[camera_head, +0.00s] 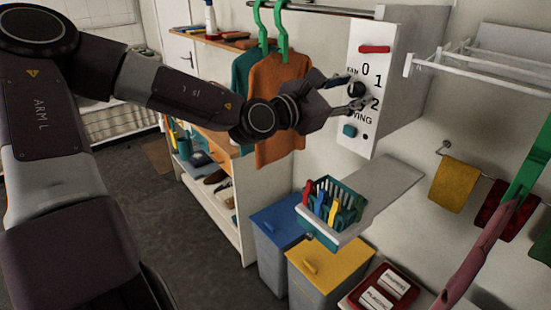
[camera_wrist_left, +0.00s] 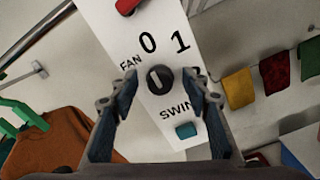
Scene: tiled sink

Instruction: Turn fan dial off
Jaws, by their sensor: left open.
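The fan dial (camera_wrist_left: 160,80) is a round dark knob with a pale line on its face, on a white control panel (camera_wrist_left: 165,20) marked 0, 1 and FAN. In the head view the panel (camera_head: 392,50) also shows a 2, and the dial (camera_head: 357,90) is partly covered by the gripper. My left gripper (camera_head: 353,93) is open in front of the panel. In the wrist view its fingers (camera_wrist_left: 158,98) stand on either side of the dial, with gaps visible at both sides. Whether a fingertip touches the panel, I cannot tell. My right gripper is not in view.
A red switch (camera_head: 375,49) is above the dial and a teal button (camera_head: 349,131) below it. Hanging orange shirt (camera_head: 277,90) is left of the panel. A basket of pegs (camera_head: 335,204) on a shelf is below. A white drying rack (camera_head: 490,65) is at right.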

